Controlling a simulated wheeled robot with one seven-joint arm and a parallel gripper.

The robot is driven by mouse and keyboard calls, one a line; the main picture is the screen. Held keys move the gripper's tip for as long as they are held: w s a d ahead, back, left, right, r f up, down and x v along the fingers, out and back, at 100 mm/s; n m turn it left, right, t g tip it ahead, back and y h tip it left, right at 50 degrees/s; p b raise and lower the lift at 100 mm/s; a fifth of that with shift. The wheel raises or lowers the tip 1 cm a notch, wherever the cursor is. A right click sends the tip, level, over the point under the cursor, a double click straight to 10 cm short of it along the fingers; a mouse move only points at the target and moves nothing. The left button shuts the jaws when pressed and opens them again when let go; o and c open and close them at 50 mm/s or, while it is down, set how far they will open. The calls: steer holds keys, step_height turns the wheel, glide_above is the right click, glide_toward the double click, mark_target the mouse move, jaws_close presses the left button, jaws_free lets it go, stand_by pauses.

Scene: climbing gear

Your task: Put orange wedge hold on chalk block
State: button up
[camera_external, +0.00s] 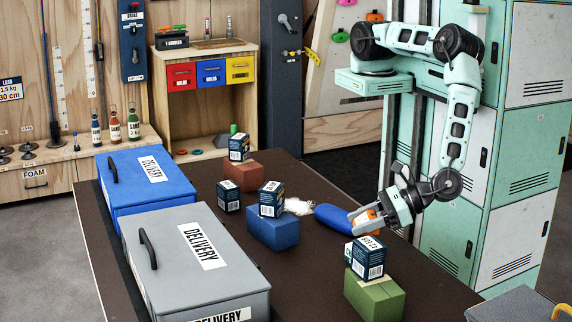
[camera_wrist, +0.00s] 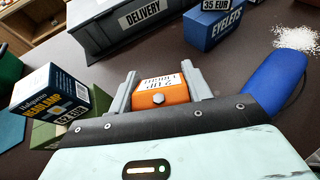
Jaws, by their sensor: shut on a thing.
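My gripper (camera_external: 360,216) is shut on the orange wedge hold (camera_external: 366,215), which is held above the dark table. In the wrist view the hold (camera_wrist: 165,97) sits between the two grey fingers, with printed text and a bolt head facing the camera. No block is clearly marked as chalk. A blue block (camera_external: 272,232), a green block (camera_external: 373,298) and a red-brown block (camera_external: 240,178) stand on the table, each with a printed box on or at its top. The gripper is above and behind the green block, right of the blue one.
A blue rounded bag (camera_external: 338,219) lies left of the gripper, beside a white powder patch (camera_external: 298,206). A headlamp box (camera_wrist: 52,108) stands close left in the wrist view. Grey (camera_external: 205,270) and blue (camera_external: 140,185) delivery boxes line the table's left side. A small box (camera_external: 229,196) stands mid-table.

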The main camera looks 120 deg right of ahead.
steer(key=shift+f+b, duration=1.05)
steer(key=shift+f, duration=0.95)
steer(key=shift+f, duration=0.15)
steer(key=o, duration=1)
